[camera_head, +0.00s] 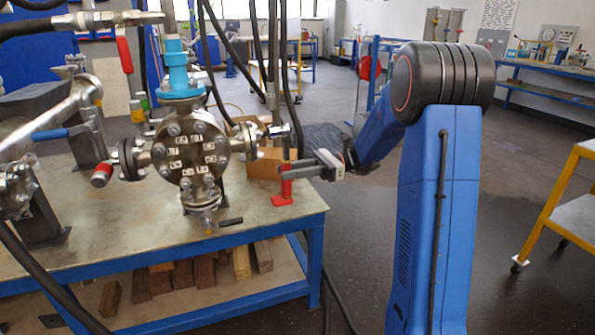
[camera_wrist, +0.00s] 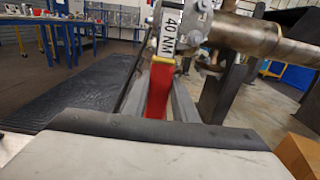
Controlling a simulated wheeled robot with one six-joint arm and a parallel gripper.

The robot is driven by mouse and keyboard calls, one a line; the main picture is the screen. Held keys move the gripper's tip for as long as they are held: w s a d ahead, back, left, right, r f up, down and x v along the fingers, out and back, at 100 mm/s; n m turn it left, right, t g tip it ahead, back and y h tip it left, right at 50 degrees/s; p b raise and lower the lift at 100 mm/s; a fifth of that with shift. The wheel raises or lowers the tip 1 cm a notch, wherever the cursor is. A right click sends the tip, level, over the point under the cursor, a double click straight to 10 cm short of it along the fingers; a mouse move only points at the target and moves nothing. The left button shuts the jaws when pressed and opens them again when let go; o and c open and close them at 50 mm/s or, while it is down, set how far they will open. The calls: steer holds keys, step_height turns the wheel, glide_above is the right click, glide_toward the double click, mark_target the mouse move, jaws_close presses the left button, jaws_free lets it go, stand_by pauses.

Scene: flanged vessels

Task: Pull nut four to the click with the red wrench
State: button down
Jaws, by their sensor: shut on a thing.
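The red wrench (camera_head: 286,186) is upright at the bench's right front corner, its lower end at a red foot-like piece (camera_head: 282,201). In the wrist view the wrench (camera_wrist: 158,92) shows as a red handle with a white "40 NM" label (camera_wrist: 171,32). My gripper (camera_head: 291,171) is shut on the wrench; in the wrist view its grey fingers (camera_wrist: 165,100) lie on both sides of the handle. The round flange (camera_head: 190,155) stands left of my gripper, with several nuts and white tags. The tag numbers are too small to read, so I cannot tell nut four.
A side pipe (camera_head: 262,135) reaches from the flange towards the wrench top. A cardboard box (camera_head: 268,165) stands behind it. Black hoses (camera_head: 272,60) hang above. The bench (camera_head: 255,225) has a blue edge. The floor right of it is open, with a yellow cart (camera_head: 560,215).

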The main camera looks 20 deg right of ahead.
steer(key=shift+a, duration=1.7)
steer(key=shift+s, duration=0.1)
steer(key=shift+s+r+m, duration=1.15)
steer(key=shift+s+m, duration=2.35)
steer(key=shift+d, duration=2.5)
steer(key=shift+w, duration=0.1)
